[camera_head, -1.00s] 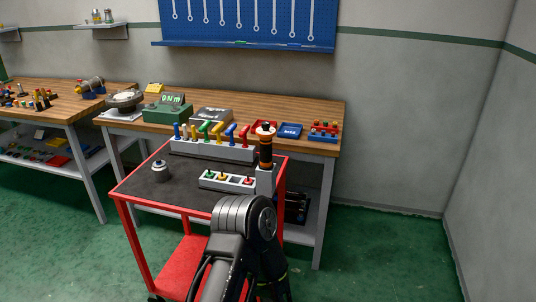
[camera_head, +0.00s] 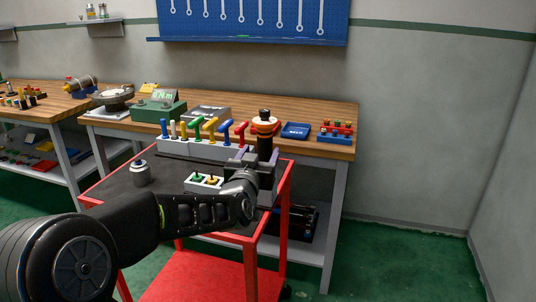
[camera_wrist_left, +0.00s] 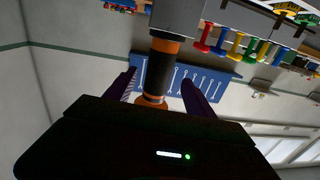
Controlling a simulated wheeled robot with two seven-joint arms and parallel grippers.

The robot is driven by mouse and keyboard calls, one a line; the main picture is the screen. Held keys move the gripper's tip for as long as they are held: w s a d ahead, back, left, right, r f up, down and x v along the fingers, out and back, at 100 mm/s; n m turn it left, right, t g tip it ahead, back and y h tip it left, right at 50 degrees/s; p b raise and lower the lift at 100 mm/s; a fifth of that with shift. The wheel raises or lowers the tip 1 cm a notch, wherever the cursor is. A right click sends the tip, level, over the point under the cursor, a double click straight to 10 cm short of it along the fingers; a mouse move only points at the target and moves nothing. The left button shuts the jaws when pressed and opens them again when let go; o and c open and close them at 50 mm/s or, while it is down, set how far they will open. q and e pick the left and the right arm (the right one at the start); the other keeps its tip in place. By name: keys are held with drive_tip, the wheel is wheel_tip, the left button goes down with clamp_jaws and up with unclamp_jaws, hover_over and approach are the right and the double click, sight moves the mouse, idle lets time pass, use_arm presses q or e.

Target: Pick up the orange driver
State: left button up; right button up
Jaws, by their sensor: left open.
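The orange driver (camera_head: 264,124) stands upright in a grey holder at the back right of the red cart. It has a black grip with orange bands. My left gripper (camera_head: 254,163) is at the driver, low on its black part, with its purple fingers on either side. In the left wrist view the driver (camera_wrist_left: 158,74) runs between the two open fingers of the gripper (camera_wrist_left: 157,86), with gaps visible at both sides. The holder (camera_wrist_left: 178,17) is at the top of that view. My wrist hides part of the holder in the head view.
A grey rack (camera_head: 205,149) of coloured T-handle tools stands just left of the driver. A small block (camera_head: 203,182) with coloured knobs and a metal cylinder (camera_head: 140,174) are on the cart. The wooden workbench (camera_head: 335,152) with blue trays is behind.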

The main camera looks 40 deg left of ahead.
use_arm(q)
drive_tip(key=shift+w+a, duration=0.15)
drive_tip(key=shift+w, duration=0.05)
drive_tip(key=shift+s+d+r, duration=0.2)
drive_tip(key=shift+s, duration=0.1)
drive_tip(key=shift+x, duration=1.35)
drive_tip(key=shift+w+f, duration=0.1)
drive_tip(key=p+x, duration=0.1)
drive_tip(key=x, duration=0.4)
drive_tip(key=shift+w+d, duration=0.1)
drive_tip(key=shift+w, duration=0.05)
drive_tip(key=shift+c, duration=0.4)
drive_tip(key=shift+f, duration=0.1)
clamp_jaws()
